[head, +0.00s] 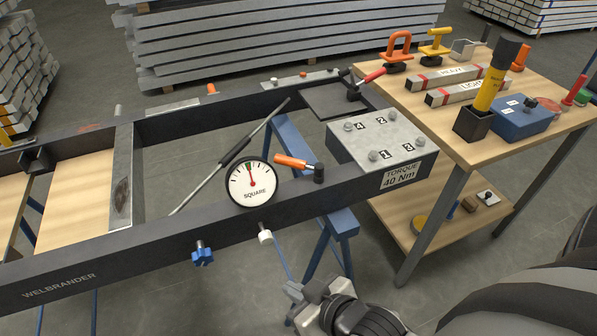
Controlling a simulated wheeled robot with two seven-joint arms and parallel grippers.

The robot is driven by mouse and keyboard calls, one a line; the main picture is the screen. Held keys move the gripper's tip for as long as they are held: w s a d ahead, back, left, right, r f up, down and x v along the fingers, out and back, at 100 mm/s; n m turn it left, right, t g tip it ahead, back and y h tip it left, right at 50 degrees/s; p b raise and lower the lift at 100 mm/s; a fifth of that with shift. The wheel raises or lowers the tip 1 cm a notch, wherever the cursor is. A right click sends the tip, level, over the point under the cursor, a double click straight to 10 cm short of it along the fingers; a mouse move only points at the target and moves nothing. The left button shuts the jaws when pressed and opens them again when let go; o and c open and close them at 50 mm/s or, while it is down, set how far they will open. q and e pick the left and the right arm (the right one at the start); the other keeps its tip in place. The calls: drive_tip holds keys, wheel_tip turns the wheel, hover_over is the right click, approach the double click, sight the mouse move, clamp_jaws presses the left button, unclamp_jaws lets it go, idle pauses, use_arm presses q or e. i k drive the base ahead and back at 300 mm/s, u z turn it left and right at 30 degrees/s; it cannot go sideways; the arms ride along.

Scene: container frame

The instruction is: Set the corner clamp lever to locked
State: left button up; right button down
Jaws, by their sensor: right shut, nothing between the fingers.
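A lever with a red handle (373,76) and a dark base sits at the far right corner of the black frame (100,262), its handle slanting up to the right. Another lever with an orange handle (291,161) is on the near rail by the bolted plate, its handle pointing left from a dark pivot. I cannot tell from any label which one is the corner clamp lever, and no locked mark is readable. My right gripper (299,294) is low at the bottom centre, below the near rail, shut and empty, apart from both levers. My left gripper is out of view.
A round SQUARE gauge (251,182) stands on the near rail, with a diagonal rod (236,152) behind it. A numbered bolt plate (376,138) covers the right corner. Blue (203,254) and white (265,236) knobs protrude below. A tool-laden wooden bench (440,120) stands right.

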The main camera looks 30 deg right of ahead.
sight(318, 167)
drive_tip(key=z, duration=1.1)
drive_tip(key=k, duration=0.05)
drive_tip(key=u, duration=0.1)
